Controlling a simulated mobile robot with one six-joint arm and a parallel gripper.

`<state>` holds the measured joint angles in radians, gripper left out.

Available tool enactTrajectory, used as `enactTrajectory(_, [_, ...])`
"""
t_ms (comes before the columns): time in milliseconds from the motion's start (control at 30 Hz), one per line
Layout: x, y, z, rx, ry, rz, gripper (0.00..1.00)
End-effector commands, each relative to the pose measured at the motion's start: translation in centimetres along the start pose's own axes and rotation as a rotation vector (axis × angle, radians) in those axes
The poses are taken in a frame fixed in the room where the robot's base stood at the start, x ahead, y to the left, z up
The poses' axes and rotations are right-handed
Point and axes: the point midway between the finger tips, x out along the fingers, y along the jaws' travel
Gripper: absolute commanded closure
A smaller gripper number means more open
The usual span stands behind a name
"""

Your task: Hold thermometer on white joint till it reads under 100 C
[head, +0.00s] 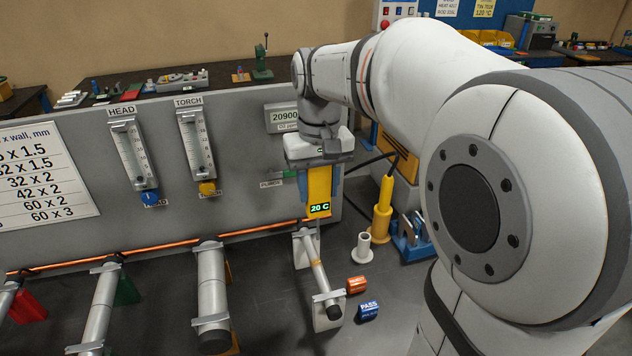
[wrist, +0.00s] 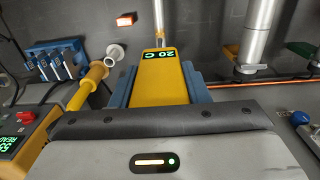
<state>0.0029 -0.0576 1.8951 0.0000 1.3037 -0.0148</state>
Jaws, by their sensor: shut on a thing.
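My gripper (head: 320,182) is shut on a yellow thermometer (head: 319,188), its blue fingers on both sides. The thermometer hangs display-down, and its green display reads 20 C in both views; it also shows in the wrist view (wrist: 160,88). Below it a metal tube (head: 317,268) lies across white supports (head: 299,251), with an amber band near its middle. In the wrist view the thermometer's end is close to the near end of this tube (wrist: 172,14). I cannot tell whether the probe tip touches the joint.
Thicker tubes (head: 212,280) on coloured supports stand to the left, along a copper line (head: 265,228). A yellow torch-like tool (head: 383,210), a white flanged piece (head: 361,247) and orange (head: 356,285) and blue PASS (head: 368,311) blocks lie to the right. A grey panel (head: 245,165) rises behind.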

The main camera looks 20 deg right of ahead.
Motion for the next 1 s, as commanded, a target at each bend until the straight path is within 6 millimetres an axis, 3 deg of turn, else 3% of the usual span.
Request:
enactTrajectory(367, [1.1, 0.2, 0.0, 0.006, 0.000, 0.000, 0.84])
enactTrajectory(800, [5.9, 0.3, 0.0, 0.007, 0.000, 0.000, 0.84])
enactTrajectory(1000, [7.0, 0.3, 0.0, 0.008, 0.000, 0.000, 0.84])
